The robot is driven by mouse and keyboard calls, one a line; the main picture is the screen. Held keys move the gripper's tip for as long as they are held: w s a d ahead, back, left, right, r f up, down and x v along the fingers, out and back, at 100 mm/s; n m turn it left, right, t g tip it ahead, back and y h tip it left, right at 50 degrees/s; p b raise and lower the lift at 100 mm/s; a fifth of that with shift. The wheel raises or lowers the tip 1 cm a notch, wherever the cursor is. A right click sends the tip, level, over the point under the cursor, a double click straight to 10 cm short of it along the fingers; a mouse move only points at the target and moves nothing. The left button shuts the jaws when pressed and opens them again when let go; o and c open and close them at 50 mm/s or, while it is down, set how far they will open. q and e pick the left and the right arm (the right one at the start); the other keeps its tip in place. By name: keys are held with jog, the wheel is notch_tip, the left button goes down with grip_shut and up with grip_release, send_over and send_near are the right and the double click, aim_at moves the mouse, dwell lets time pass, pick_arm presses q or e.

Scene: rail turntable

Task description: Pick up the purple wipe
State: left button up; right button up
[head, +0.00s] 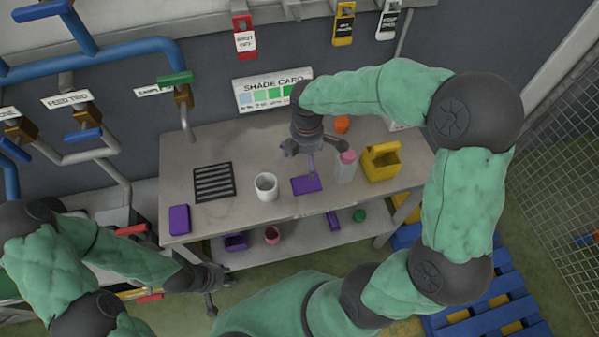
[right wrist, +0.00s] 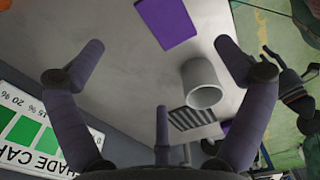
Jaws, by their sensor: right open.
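A flat purple wipe (head: 306,185) lies on the grey table between the white cup and the pink-capped bottle. It also shows at the top of the right wrist view (right wrist: 167,23). My right gripper (head: 313,154) is above the table, just behind and over the wipe, with its fingers spread wide and nothing between them. In the right wrist view the wipe lies beyond the open fingers (right wrist: 160,68), apart from them. A second purple item (head: 179,219) lies at the table's left end. My left gripper (head: 218,290) is low in front of the table, fingers apart and empty.
On the table (head: 235,215) are a white cup (head: 265,188), a black grate (head: 214,182), a pink-capped bottle (head: 346,168), a yellow caddy (head: 381,163) and an orange object (head: 342,124). The lower shelf holds a pink cup (head: 272,236) and a green item (head: 359,216). A shade card (head: 270,92) stands behind.

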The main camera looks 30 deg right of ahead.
jog(key=b, duration=0.1)
send_over(305, 179)
jog(key=f, duration=0.4)
jog(key=shift+s+f, duration=0.3)
jog(key=shift+f, duration=0.05)
jog(key=shift+w+f, duration=0.2)
jog(key=shift+f, duration=0.2)
notch_tip(305, 179, down, 5)
jog(key=shift+w+b, duration=0.1)
jog(key=shift+b, duration=0.95)
jog(key=c, duration=0.8)
